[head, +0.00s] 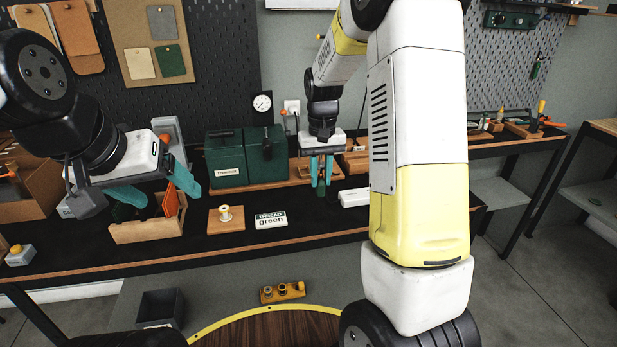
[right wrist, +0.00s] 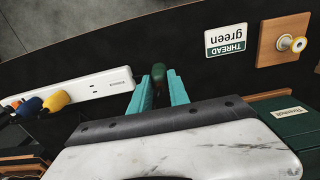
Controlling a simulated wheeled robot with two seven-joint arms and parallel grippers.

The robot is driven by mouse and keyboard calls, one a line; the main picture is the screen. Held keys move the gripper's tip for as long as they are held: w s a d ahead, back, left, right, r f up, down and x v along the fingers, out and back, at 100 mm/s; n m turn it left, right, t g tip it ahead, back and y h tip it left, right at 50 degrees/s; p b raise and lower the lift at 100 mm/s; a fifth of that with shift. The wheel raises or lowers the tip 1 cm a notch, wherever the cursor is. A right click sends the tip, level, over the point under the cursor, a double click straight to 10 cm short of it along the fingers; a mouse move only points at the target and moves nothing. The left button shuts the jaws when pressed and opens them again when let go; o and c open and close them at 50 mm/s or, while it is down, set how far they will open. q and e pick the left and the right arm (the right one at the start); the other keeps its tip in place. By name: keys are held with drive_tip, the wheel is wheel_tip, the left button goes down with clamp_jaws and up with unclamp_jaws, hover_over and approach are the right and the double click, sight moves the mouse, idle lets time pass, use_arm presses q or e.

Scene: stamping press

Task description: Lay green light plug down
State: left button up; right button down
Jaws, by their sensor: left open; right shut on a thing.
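My right gripper (head: 321,168) is shut on a small dark green plug (head: 321,187). In the right wrist view the plug (right wrist: 158,73) shows between the tips of the teal fingers (right wrist: 158,92). It is held above the dark bench top, left of the white power strip (head: 354,197) in the head view. Its lower end is small, and I cannot tell whether it touches the bench. My left gripper (head: 157,187) is open and empty, above a wooden box (head: 147,232) with an orange card.
A "THREAD green" sign (head: 271,220) and a wooden block with a spool (head: 226,218) lie on the bench. A green case (head: 246,158) stands behind. Bare bench lies in front of the right gripper.

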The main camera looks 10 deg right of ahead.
sight(319, 186)
drive_tip(key=shift+w+a, duration=0.1)
drive_tip(key=shift+w, duration=0.2)
drive_tip(key=shift+w+f, duration=0.2)
drive_tip(key=shift+f, duration=1.6)
drive_tip(key=c, duration=1.2)
unclamp_jaws()
drive_tip(key=shift+f, duration=0.1)
drive_tip(key=shift+c, duration=0.2)
